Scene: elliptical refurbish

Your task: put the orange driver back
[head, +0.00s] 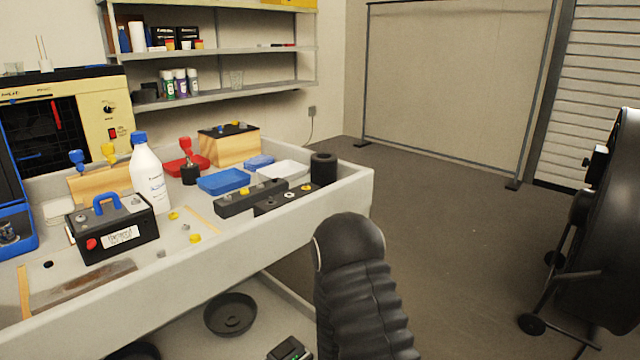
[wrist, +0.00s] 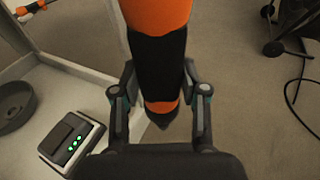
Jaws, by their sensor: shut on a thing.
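The orange driver (wrist: 158,14) shows in the wrist view as a thick orange and black body running down from the top edge. My gripper (wrist: 160,84) is shut on its black middle part, one finger on each side. A dark tapered end of the driver points down between the fingers. The driver is held in the air above the grey floor, to the right of the lower shelf. Its upper end is cut off by the frame. In the head view neither the driver nor my gripper can be seen.
A black device with green lights (wrist: 75,140) and a round dark dish (wrist: 14,105) sit on the lower shelf. They also show in the head view. The crowded bench (head: 240,235) is above. A large black fan-like machine (head: 605,220) stands at right. Open floor lies between.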

